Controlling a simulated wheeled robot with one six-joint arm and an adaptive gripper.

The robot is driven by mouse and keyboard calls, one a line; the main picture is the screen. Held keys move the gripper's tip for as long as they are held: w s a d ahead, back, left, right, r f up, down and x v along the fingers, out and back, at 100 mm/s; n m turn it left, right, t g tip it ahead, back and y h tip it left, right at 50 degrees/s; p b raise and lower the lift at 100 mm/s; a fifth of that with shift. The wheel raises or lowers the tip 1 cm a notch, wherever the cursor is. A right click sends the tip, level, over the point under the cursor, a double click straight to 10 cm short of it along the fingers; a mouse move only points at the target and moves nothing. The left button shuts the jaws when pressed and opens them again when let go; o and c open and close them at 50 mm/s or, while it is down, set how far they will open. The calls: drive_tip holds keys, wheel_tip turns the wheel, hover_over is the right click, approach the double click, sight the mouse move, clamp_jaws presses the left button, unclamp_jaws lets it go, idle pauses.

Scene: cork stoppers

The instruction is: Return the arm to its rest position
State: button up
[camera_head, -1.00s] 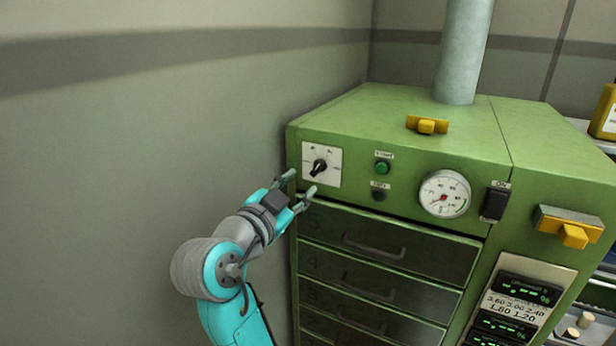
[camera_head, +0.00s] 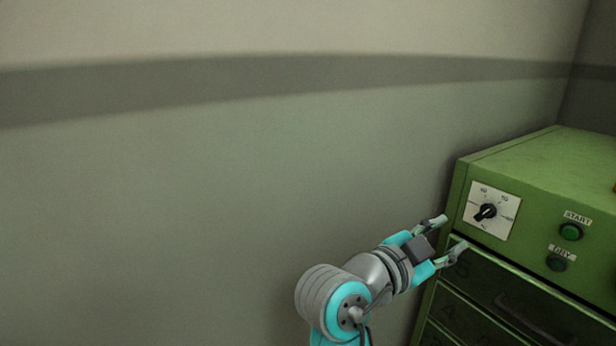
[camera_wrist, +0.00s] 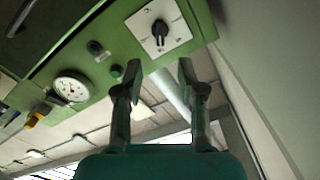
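My gripper (camera_head: 452,237) is open and empty, in front of the green cabinet's upper left corner in the head view. Its two fingers point toward a black rotary knob (camera_head: 485,212) on a white dial plate (camera_head: 503,222). In the wrist view the open fingers of my gripper (camera_wrist: 154,78) stand apart with nothing between them. The knob (camera_wrist: 159,29) is beyond the fingertips there, and the fingers appear clear of it.
The green cabinet (camera_head: 545,165) fills the right side, with a START button (camera_head: 571,231), a DRY button (camera_head: 557,263) and dark drawers (camera_head: 520,300) below. A round gauge (camera_wrist: 71,88) shows in the wrist view. A bare wall (camera_head: 250,180) stands at left.

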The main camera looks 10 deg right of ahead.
drive_tip(key=a+f+n+t+y, duration=0.2)
drive_tip(key=f+n+t+y, duration=0.2)
drive_tip(key=f+n, duration=0.55)
drive_tip(key=a+f+n+t+y, duration=0.2)
drive_tip(key=f+n+t+y, duration=0.3)
drive_tip(key=f, duration=0.8)
drive_tip(key=s+a+f+n+y, duration=0.5)
drive_tip(key=s+f+n, duration=0.1)
drive_tip(key=s+f, duration=0.6)
drive_tip(key=s+a+y, duration=0.3)
drive_tip(key=s, duration=2.1)
drive_tip(key=shift+a+r, duration=0.2)
drive_tip(key=shift+r, duration=0.2)
drive_tip(key=shift+m, duration=0.25)
